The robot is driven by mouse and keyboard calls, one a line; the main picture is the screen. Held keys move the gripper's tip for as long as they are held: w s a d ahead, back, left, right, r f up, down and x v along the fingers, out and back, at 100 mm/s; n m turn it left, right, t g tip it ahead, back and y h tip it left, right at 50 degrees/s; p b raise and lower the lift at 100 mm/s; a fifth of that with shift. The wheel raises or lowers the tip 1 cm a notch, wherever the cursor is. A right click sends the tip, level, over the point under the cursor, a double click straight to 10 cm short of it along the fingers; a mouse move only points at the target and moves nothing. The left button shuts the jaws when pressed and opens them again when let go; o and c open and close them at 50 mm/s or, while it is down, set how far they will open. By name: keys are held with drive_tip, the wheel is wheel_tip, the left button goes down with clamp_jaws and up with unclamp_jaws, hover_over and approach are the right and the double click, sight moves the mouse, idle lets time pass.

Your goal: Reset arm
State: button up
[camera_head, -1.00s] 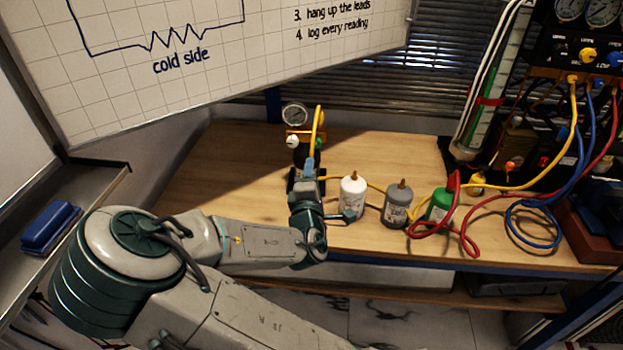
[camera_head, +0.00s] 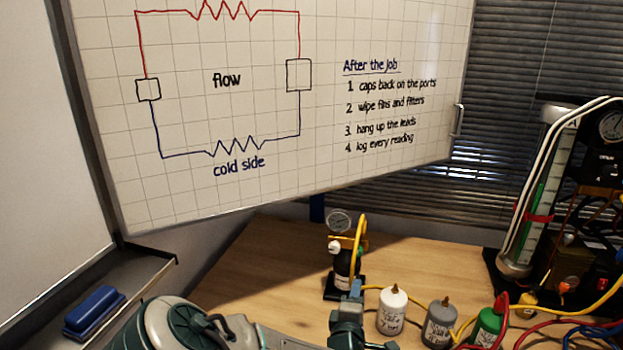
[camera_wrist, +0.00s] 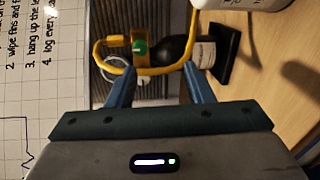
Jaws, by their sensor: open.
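My gripper (camera_head: 356,287) shows at the bottom of the head view, just in front of a small gauge unit (camera_head: 345,265) on the wooden bench. In the wrist view my gripper (camera_wrist: 160,74) has its two blue fingers apart, with nothing held between them. The gauge unit (camera_wrist: 203,52) appears sideways beyond the fingertips, with its yellow hose (camera_wrist: 118,68) looping across the upper middle. Whether a fingertip touches the hose cannot be told. Most of my arm is below the head view's edge.
Three bottles, white (camera_head: 392,310), grey (camera_head: 439,323) and green (camera_head: 487,328), stand right of my gripper. A hose-laden gauge rig (camera_head: 590,190) stands far right. A whiteboard (camera_head: 250,110) hangs behind; a blue eraser (camera_head: 95,311) lies on a ledge. Bare bench (camera_head: 265,255) lies left of the unit.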

drive_tip(key=s+f+m+g, duration=0.1)
drive_tip(key=f+m+g, duration=0.1)
drive_tip(key=s+d+f+m+g+y, duration=0.1)
drive_tip(key=s+f+m+g, duration=0.1)
drive_tip(key=f+m+g, duration=0.1)
drive_tip(key=s+d+f+m+g, duration=0.1)
drive_tip(key=f+m+g, duration=0.1)
drive_tip(key=m, duration=0.1)
drive_tip(key=shift+s+f+g+y, duration=0.15)
drive_tip(key=shift+f+g+y, duration=0.15)
drive_tip(key=shift+y, duration=0.1)
drive_tip(key=s+a+r+m+g+y, duration=0.2)
drive_tip(key=s+r+m+g+y, duration=0.2)
drive_tip(key=s+r, duration=0.5)
drive_tip(key=shift+a+r+m, duration=0.15)
drive_tip(key=shift+r+m, duration=0.15)
drive_tip(key=shift+m, duration=0.2)
drive_tip(key=s+d+r, duration=0.1)
drive_tip(key=s+r, duration=0.1)
drive_tip(key=s, duration=0.1)
drive_tip(key=s+d+r+m+g, duration=0.1)
drive_tip(key=s+r, duration=0.2)
drive_tip(key=s+d+r+m, duration=0.1)
drive_tip(key=s+r, duration=0.2)
drive_tip(key=s, duration=0.1)
drive_tip(key=shift+h, duration=0.4)
drive_tip(key=shift+c, duration=0.4)
